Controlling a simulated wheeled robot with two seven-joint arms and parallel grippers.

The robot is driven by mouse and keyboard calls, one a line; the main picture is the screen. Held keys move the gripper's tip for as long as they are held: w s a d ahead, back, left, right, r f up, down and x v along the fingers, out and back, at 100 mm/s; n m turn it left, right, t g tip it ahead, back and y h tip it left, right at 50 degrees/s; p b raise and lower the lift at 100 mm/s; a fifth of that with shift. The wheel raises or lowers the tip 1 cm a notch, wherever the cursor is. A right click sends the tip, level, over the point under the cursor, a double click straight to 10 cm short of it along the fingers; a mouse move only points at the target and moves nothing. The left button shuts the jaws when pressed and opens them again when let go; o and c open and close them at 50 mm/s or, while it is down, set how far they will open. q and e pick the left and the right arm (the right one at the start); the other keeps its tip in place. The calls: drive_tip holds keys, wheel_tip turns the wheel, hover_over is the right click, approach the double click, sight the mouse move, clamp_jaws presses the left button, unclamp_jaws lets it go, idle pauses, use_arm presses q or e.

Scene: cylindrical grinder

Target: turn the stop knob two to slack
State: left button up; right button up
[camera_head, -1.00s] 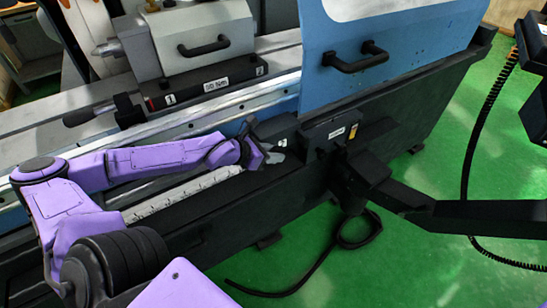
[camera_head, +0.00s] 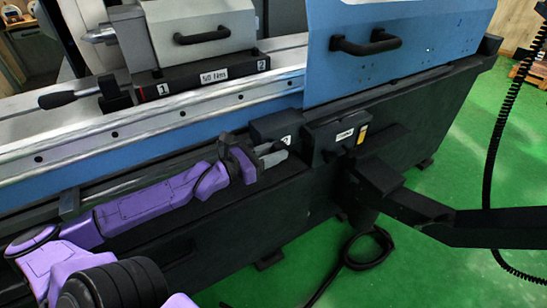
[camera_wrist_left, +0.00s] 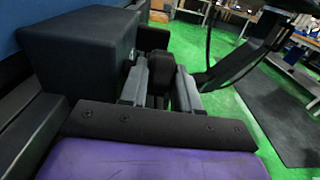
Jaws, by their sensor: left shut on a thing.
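My left gripper (camera_head: 273,157) reaches in from the left along the front of the machine. Its grey fingers lie just below a small black block (camera_head: 275,126) with a white label, whose marking is too small to read surely. In the left wrist view, the two grey fingers (camera_wrist_left: 160,88) are shut around a dark knob (camera_wrist_left: 159,70) beside a large black block (camera_wrist_left: 80,55). I take this to be stop knob two. The fingers hide its sides, and its turn angle cannot be told. My right gripper is not in view.
A second black box (camera_head: 335,137) with a white and yellow label sits just right of the gripper. A blue door (camera_head: 400,60) with a black handle (camera_head: 366,43) stands above. A black machine arm (camera_head: 430,212) juts out at right. Green floor (camera_head: 440,165) lies open beyond.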

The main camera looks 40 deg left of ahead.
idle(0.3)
use_arm(q)
drive_tip(key=o, duration=0.7)
drive_tip(key=shift+s, duration=0.1)
drive_tip(key=p+v, duration=0.3)
drive_tip(key=v, duration=0.7)
drive_tip(key=shift+s+a+f+p, duration=0.1)
drive_tip(key=shift+a+p, duration=0.05)
drive_tip(key=shift+p, duration=0.15)
